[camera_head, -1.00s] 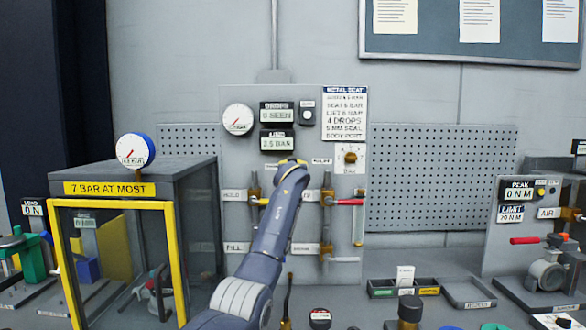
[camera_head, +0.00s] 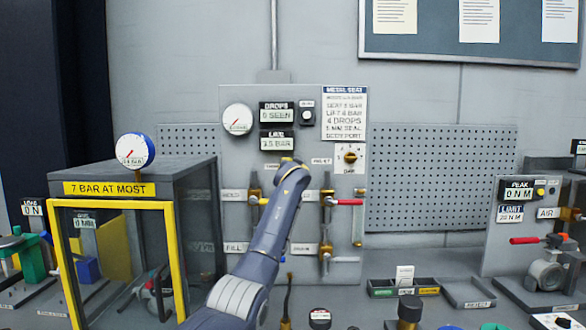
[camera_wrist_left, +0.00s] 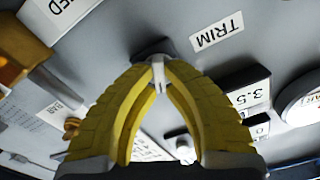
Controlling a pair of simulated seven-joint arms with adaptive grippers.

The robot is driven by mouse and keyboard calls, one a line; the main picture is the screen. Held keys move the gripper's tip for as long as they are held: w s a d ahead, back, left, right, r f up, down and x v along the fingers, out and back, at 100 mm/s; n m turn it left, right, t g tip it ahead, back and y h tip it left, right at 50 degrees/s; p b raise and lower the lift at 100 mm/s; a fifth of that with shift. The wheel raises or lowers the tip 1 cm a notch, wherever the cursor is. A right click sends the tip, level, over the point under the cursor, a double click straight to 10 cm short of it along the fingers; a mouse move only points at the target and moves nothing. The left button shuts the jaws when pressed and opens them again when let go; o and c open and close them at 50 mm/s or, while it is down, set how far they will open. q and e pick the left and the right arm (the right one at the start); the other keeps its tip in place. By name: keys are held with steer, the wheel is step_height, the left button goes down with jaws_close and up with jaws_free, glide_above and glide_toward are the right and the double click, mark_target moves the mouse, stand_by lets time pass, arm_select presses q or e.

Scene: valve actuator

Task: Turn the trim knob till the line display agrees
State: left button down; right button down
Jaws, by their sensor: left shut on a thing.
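The trim knob (camera_wrist_left: 152,47) is a dark knob on the grey panel beside the TRIM label (camera_wrist_left: 217,37) in the left wrist view. My left gripper (camera_wrist_left: 158,70) is shut on it, its yellow fingers meeting at the knob. In the head view my left arm hides the knob and fingertips. The line display (camera_head: 277,141) reads 3.5 BAR; it also shows in the wrist view (camera_wrist_left: 248,95). The drops display (camera_head: 277,113) above it appears to read 0 SEEN. A card (camera_head: 345,113) headed METAL SEAT hangs to the right, its smaller lines hard to read. My right gripper is out of view.
A selector (camera_head: 350,157) and a red-handled valve (camera_head: 345,201) sit right of my arm. A yellow-framed cabinet (camera_head: 113,203) stands left. Trays (camera_head: 403,288) lie on the bench at right.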

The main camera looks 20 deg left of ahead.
arm_select(q)
steer(key=shift+m, duration=0.6)
steer(key=c, duration=1.5)
jaws_free()
steer(key=shift+o, duration=0.2)
steer(key=shift+s+d, duration=0.1)
steer(key=shift+s, duration=0.05)
steer(key=v, duration=1.1)
steer(key=shift+s, duration=0.35)
